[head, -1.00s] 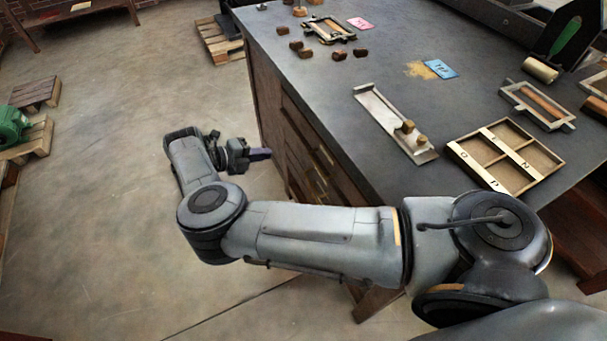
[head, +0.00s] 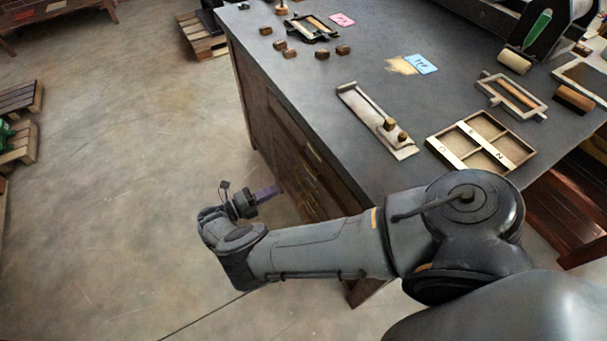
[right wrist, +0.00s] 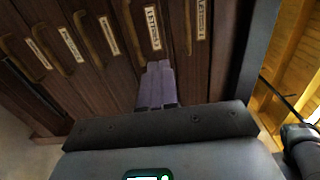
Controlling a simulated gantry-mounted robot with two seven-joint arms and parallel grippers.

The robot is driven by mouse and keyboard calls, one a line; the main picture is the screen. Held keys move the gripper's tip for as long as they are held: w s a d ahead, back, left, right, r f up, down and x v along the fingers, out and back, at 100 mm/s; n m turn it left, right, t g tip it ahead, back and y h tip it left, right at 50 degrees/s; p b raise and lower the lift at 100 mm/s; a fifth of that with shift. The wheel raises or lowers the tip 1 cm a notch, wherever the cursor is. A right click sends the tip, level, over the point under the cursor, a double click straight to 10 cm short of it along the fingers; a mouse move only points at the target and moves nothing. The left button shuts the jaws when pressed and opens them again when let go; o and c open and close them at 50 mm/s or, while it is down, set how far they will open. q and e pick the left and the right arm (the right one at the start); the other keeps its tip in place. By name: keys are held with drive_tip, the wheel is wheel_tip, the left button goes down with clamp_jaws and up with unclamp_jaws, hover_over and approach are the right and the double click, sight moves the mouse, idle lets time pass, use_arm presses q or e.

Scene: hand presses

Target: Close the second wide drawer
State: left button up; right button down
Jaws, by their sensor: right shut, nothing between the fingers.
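The dark wood cabinet under the grey worktop has a bank of drawers (head: 292,143) with brass handles along its left side. In the right wrist view the drawer fronts (right wrist: 128,55) run as slanted bands, with brass pulls and pale label cards (right wrist: 152,27). Which is the second wide drawer, and how far it stands out, I cannot tell. My right gripper (head: 268,192) is shut and empty, beside the drawer fronts and below the worktop. Its purple fingers also show in the right wrist view (right wrist: 157,80), pointing at the fronts; contact is unclear. My left gripper is out of view.
On the worktop (head: 340,75) lie a metal composing tray (head: 375,122), a divided wooden box (head: 481,143), small wooden blocks (head: 322,53) and coloured cards (head: 421,63). Pallets (head: 203,36) stand on the floor at the back.

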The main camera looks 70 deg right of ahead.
drive_tip(key=p+x, duration=0.1)
drive_tip(key=x, duration=1.1)
